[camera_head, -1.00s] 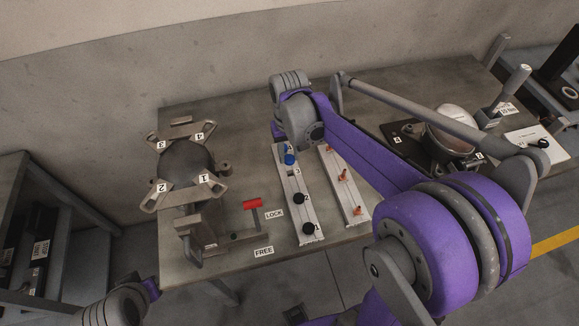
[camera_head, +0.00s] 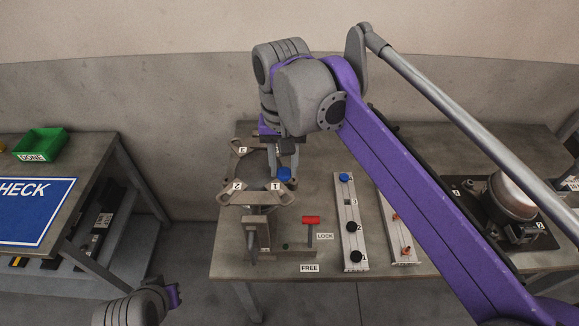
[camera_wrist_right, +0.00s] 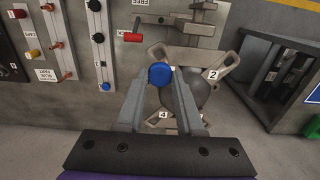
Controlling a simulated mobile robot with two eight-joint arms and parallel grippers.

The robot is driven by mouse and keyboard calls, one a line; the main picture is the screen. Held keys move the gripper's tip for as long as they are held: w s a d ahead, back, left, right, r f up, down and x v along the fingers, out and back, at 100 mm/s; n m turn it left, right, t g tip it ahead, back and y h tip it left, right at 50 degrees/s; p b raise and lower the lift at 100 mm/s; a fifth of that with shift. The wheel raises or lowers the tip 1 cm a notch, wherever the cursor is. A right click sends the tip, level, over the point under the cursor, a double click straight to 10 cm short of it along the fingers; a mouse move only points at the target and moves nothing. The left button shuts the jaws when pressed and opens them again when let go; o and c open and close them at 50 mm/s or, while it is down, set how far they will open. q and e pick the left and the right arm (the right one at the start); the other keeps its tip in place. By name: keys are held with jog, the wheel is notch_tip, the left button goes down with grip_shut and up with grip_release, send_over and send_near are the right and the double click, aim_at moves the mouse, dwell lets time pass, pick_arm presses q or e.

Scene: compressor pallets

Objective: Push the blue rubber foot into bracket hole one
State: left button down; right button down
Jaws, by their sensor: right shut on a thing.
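My right gripper (camera_head: 284,166) is shut on a blue rubber foot (camera_head: 285,174) and holds it at the bracket (camera_head: 235,197), by the corner labelled 1. In the right wrist view the foot (camera_wrist_right: 160,74) sits between the tips of the gripper (camera_wrist_right: 159,82), with the bracket (camera_wrist_right: 192,54) behind it; labels 2 and 4 show. The hole by label 1 is hidden by the foot and fingers, so I cannot tell whether the foot touches it. Only a part of my left arm shows at the lower left, without its fingers.
A rail (camera_head: 352,205) right of the fixture holds another blue foot (camera_head: 344,178) and black feet. A red lever handle (camera_head: 311,220) stands by the LOCK label. A second rail (camera_head: 400,235) holds orange parts. A green bin (camera_head: 40,144) is on the left table.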

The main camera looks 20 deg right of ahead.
pick_arm(q)
jog(key=shift+w+d, duration=0.1)
pick_arm(e)
jog(key=shift+d, duration=0.15)
pick_arm(q)
jog(key=shift+r, duration=0.1)
